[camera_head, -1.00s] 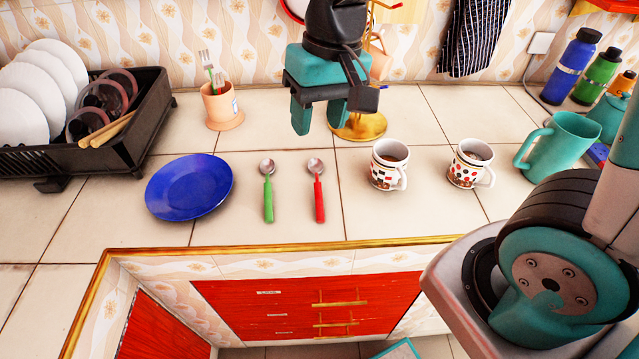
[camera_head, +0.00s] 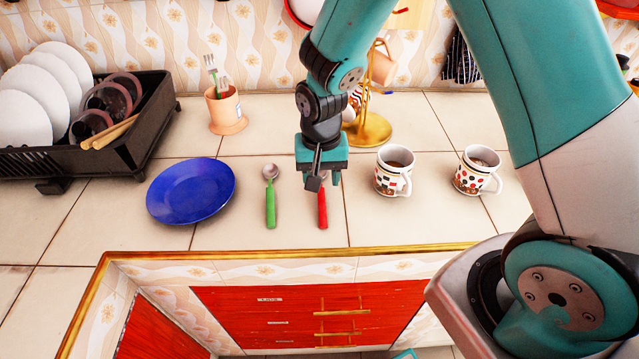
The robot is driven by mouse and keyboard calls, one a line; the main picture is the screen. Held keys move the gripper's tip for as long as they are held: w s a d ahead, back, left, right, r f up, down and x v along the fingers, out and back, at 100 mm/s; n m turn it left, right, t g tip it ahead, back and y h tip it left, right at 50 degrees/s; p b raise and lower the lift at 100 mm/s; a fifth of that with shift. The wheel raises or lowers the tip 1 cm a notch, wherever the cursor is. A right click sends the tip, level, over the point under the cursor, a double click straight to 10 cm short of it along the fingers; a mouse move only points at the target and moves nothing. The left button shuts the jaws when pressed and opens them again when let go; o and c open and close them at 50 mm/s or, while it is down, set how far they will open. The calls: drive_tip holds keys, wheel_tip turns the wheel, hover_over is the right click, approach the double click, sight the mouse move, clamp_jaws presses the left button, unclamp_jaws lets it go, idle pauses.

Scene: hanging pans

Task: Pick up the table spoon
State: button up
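A spoon with a red handle (camera_head: 322,210) lies on the tiled counter, its handle toward the front edge. My gripper (camera_head: 325,182) is right over it and hides its bowl and upper handle.
A blue plate (camera_head: 190,190) lies left of the spoons. Two patterned mugs (camera_head: 393,172) (camera_head: 476,171) stand to the right. A gold stand (camera_head: 368,132), a utensil cup (camera_head: 226,112) and a black dish rack (camera_head: 145,140) are farther back. The counter's front edge is below the spoons.

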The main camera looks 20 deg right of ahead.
sight(321, 195)
drive_tip(key=shift+f+p, duration=0.7)
drive_tip(key=shift+f, duration=2.05)
clamp_jaws()
